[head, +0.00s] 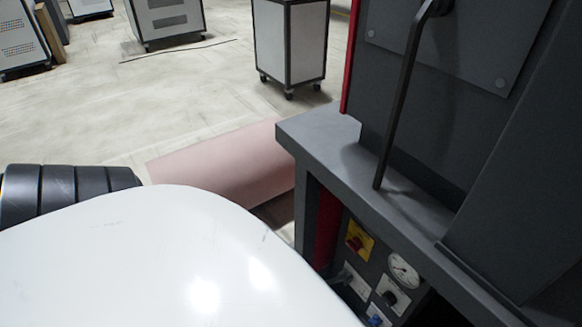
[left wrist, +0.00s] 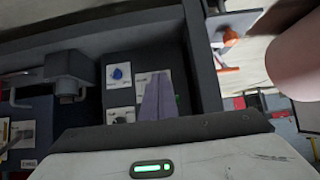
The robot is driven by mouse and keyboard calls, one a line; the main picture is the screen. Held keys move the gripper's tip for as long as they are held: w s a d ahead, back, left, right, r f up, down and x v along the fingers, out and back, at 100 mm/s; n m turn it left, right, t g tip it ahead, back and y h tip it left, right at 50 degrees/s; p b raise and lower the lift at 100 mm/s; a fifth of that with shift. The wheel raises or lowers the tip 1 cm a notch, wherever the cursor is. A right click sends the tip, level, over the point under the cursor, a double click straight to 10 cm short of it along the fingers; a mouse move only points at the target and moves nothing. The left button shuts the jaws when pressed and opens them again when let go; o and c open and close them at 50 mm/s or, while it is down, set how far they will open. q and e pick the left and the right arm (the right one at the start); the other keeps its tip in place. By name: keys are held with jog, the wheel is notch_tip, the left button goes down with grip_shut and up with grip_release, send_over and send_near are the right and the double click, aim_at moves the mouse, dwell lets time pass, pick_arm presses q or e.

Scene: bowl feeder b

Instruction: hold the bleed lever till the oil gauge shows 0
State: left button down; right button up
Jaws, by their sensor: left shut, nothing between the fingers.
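The oil gauge (head: 404,270) is a round white dial low on the dark machine panel in the head view; its needle is too small to read. Left of it, a dark lever-like handle (head: 343,276) sits on a white plate; I cannot tell for sure that it is the bleed lever. Touch cannot be told. My right gripper is not in view.
The panel also carries a yellow and red switch (head: 357,240), a black knob (head: 390,297) and a blue knob (head: 376,320); the blue knob shows in the wrist view (left wrist: 121,72). The grey machine ledge (head: 325,140) overhangs the panel. A wheeled cabinet (head: 290,45) stands behind.

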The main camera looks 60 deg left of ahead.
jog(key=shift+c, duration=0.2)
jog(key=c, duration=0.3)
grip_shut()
pick_arm(q)
jog(key=w+d+r+m+g+h, duration=0.1)
jog(key=d+r+h, duration=0.2)
jog(key=d+r, duration=1.7)
jog(key=shift+w+d+r+m+h, duration=0.15)
jog(key=shift+d+r+m+h, duration=0.15)
jog(key=shift+m, duration=0.1)
